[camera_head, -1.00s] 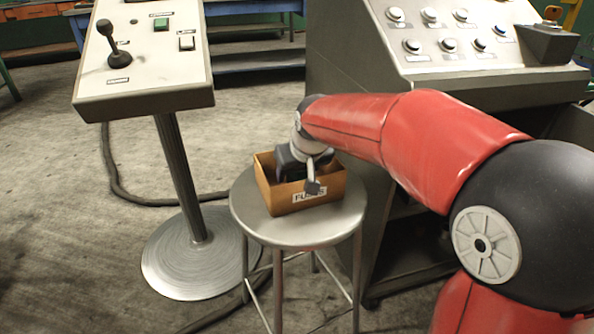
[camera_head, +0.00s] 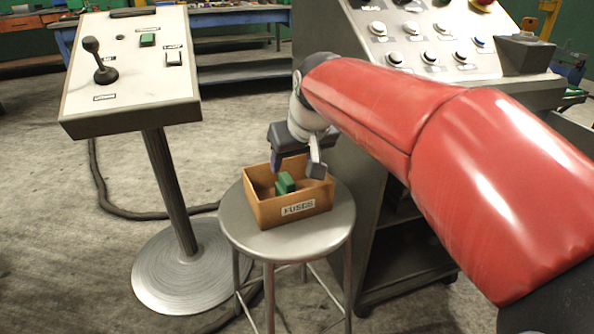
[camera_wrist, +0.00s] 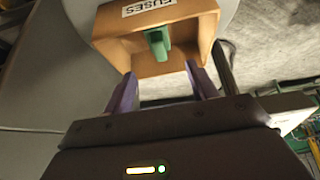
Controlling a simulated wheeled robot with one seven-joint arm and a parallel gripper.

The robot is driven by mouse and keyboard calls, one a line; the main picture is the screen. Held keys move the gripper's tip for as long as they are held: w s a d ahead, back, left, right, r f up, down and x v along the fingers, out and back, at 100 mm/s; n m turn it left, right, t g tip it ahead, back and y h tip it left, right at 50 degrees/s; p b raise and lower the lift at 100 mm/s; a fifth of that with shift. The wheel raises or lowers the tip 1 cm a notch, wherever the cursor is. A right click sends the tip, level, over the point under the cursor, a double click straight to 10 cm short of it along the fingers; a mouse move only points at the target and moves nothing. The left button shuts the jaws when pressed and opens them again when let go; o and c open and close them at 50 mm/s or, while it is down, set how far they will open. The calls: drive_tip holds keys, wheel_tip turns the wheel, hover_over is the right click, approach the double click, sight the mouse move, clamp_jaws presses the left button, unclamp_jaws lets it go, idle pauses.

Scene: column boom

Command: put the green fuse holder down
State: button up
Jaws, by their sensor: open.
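The green fuse holder (camera_head: 285,183) lies inside an open orange-brown box (camera_head: 262,213) labelled "FUSES". The box stands on a round metal stool (camera_head: 239,234). In the wrist view the fuse holder (camera_wrist: 157,42) shows inside the box (camera_wrist: 106,44), beyond my fingers. My gripper (camera_head: 297,166) is above the back of the box, open and empty. In the wrist view the two purple fingers of my gripper (camera_wrist: 163,92) are spread apart, clear of the fuse holder. The underside of the fuse holder is hidden.
A pedestal with a joystick panel (camera_head: 130,75) stands left of the stool. A large grey console with buttons (camera_head: 425,45) stands close behind and right of it. A dark cable (camera_head: 130,212) runs along the floor at left. Bare floor lies between the pedestal and the back benches.

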drive_tip(key=shift+s+r, duration=0.1)
drive_tip(key=shift+r, duration=0.05)
drive_tip(key=s+d+f+m, duration=0.1)
drive_tip(key=s+d+f, duration=0.2)
drive_tip(key=s, duration=0.4)
drive_tip(key=s+d+f+m+h, duration=0.1)
drive_tip(key=s+d+f, duration=0.2)
drive_tip(key=s+d, duration=0.3)
drive_tip(key=s+d+f+m+h, duration=0.1)
drive_tip(key=s+d+f, duration=0.3)
drive_tip(key=s, duration=0.4)
drive_tip(key=shift+s+d+m, duration=0.35)
drive_tip(key=shift+s+m, duration=0.05)
drive_tip(key=shift+m, duration=0.2)
drive_tip(key=shift+c, duration=0.4)
